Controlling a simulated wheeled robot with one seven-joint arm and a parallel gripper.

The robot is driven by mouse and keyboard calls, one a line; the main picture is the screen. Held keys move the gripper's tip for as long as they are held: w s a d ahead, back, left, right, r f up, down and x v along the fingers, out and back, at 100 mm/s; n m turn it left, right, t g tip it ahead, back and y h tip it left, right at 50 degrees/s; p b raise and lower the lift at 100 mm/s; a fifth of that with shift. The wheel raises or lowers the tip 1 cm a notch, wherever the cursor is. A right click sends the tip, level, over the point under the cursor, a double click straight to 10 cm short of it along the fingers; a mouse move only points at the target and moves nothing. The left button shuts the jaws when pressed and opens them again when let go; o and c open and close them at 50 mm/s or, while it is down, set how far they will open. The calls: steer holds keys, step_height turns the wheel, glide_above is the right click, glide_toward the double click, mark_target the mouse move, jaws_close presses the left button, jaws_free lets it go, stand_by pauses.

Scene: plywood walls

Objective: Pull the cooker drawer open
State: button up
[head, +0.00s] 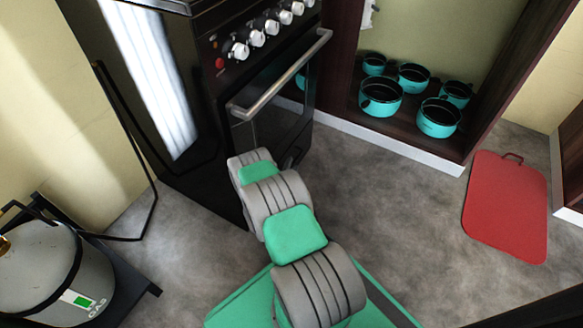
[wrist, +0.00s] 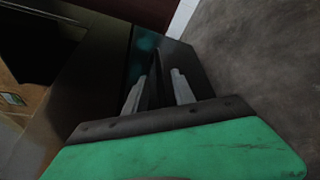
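The cooker (head: 190,90) is black, with a silver oven handle (head: 280,75) across its front. Its lower front, where the drawer would be, is largely hidden behind my arm in the head view. My gripper (head: 290,158) is low at the cooker's front, mostly hidden by my wrist. In the wrist view, the two grey fingers of my gripper (wrist: 158,92) stand apart, pointing at a dark glossy front (wrist: 190,65) of the cooker. A dark strip shows between the fingers; I cannot tell whether they touch it.
A cabinet with teal pots (head: 380,98) stands right of the cooker. A red board (head: 505,205) lies on the grey floor at the right. A gas cylinder (head: 45,270) stands at the lower left. The floor (head: 390,200) before the cabinet is clear.

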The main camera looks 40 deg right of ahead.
jaws_close()
stand_by(1.2)
